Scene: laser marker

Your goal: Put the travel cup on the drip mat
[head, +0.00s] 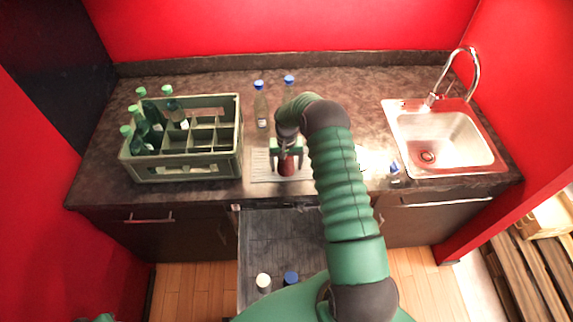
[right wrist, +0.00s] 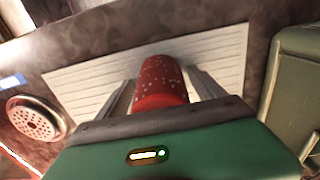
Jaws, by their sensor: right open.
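The travel cup (head: 286,167) is a red cylinder with pale specks; it shows larger in the right wrist view (right wrist: 160,80). It appears to stand on the drip mat (head: 260,166), a pale ribbed rectangle on the counter, also in the right wrist view (right wrist: 85,88). My right gripper (head: 287,153) is over the mat with its jaws open. In the right wrist view its two fingers (right wrist: 162,92) are on either side of the cup, with gaps showing. The cup's base is partly hidden in the head view. My left gripper is not in view.
A green crate (head: 184,172) with several green-capped bottles stands left of the mat. Two blue-capped bottles (head: 261,108) stand behind it. A small blue-capped item (head: 395,172) is to the right, before the sink (head: 440,140). A tray (head: 262,235) below the counter holds two capped items.

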